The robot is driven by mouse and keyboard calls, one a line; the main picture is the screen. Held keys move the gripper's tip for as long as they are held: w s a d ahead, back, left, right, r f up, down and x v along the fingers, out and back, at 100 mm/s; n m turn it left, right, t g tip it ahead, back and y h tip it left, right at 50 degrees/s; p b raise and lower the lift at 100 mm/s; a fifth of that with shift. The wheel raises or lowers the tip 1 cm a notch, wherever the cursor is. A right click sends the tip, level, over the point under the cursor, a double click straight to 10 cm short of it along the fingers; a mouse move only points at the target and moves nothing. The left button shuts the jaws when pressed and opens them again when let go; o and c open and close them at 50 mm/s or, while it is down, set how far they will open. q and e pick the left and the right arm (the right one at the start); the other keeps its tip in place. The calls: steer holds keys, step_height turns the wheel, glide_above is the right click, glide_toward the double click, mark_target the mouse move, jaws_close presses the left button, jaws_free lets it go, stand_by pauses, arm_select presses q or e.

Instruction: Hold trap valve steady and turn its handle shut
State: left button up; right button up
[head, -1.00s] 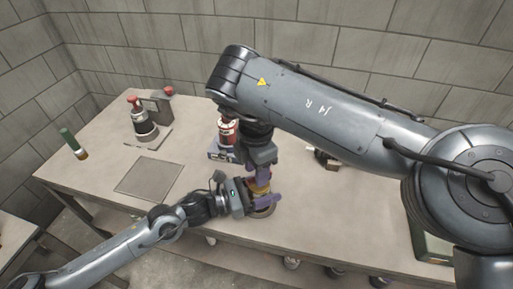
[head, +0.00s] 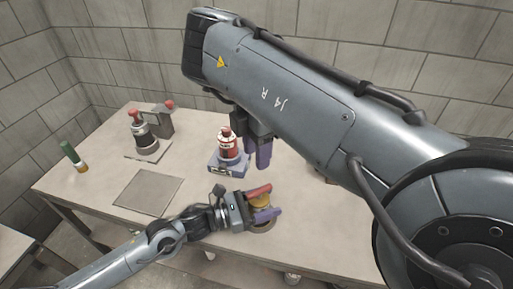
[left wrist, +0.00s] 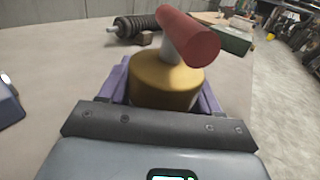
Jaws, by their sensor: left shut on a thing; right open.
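The trap valve has a brass body (left wrist: 165,80) and a red handle (left wrist: 188,37) on a pale stem. In the head view the brass body (head: 260,201) and red handle (head: 257,190) show near the table's front edge. My left gripper (head: 264,207) is shut on the brass body, with its purple fingers (left wrist: 208,95) on either side of it. The handle lies across the top, clear of any gripper. My right gripper (head: 258,154) is open and empty, behind and above the valve. Its far finger is partly hidden.
A red canister in a blue-grey stand (head: 229,158) is close to my right gripper. A red-topped device (head: 144,133), a green tube (head: 72,155) and a flat grey plate (head: 148,192) are at left. A black ribbed part (left wrist: 136,26) and a green box (left wrist: 222,38) lie beyond the valve.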

arm_select(q)
steer(key=o, duration=1.3)
steer(key=shift+c, duration=0.2)
steer(key=shift+a, duration=0.1)
